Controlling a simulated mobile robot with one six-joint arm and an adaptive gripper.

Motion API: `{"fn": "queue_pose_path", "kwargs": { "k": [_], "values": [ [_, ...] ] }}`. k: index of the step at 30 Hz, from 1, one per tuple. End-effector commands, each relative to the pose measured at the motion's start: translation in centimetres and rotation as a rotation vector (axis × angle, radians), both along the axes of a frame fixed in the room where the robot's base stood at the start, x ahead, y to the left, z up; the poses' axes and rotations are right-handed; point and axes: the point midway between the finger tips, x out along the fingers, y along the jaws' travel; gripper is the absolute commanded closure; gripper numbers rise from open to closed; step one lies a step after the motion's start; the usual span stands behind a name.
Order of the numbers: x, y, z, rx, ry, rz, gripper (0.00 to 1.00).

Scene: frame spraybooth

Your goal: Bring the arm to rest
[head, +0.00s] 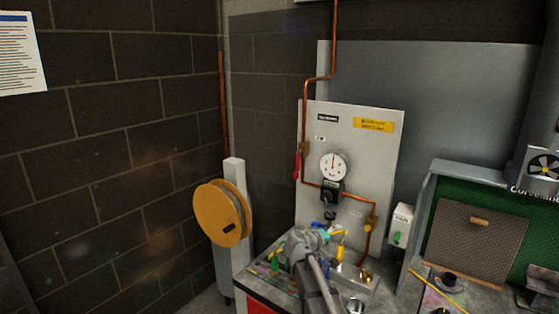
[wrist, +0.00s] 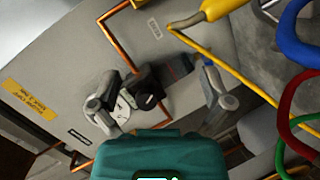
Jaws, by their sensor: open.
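My arm rises from the bottom middle of the head view over a cluttered bench top. My gripper (wrist: 158,72) has a teal body and two grey fingers spread well apart in the wrist view. It is open, and I see nothing held between the fingers. In the head view my gripper (head: 329,222) is small and partly hidden among the hoses and fittings. It points toward the pale wall panel (head: 354,130), which carries a round white gauge (head: 333,165). In the wrist view the gauge (wrist: 124,106) shows partly behind the left finger. I cannot tell whether the gripper touches anything.
Copper pipe (head: 333,60) runs down the panel past a red valve handle (head: 297,166). Yellow (wrist: 225,68), red and green hoses lie close on the right of the wrist view. A yellow reel (head: 217,213) stands left. A pegboard station (head: 535,235) stands right.

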Motion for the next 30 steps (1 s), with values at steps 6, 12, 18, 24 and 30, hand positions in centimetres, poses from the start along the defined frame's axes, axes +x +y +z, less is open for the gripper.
{"fn": "queue_pose_path", "kwargs": {
  "k": [6,12,18,24,30],
  "values": [
    [-6.4,-2.8,-4.1,0.218,0.123,-0.124,0.01],
    [-12.1,-3.6,-7.7,0.426,0.253,-0.214,0.01],
    [-18.1,-2.9,-10.6,0.643,0.397,-0.280,0.01],
    [-23.8,-1.2,-12.3,0.856,0.543,-0.313,0.01],
    [-27.5,0.6,-12.9,1.008,0.651,-0.314,0.01]
  ]
}}
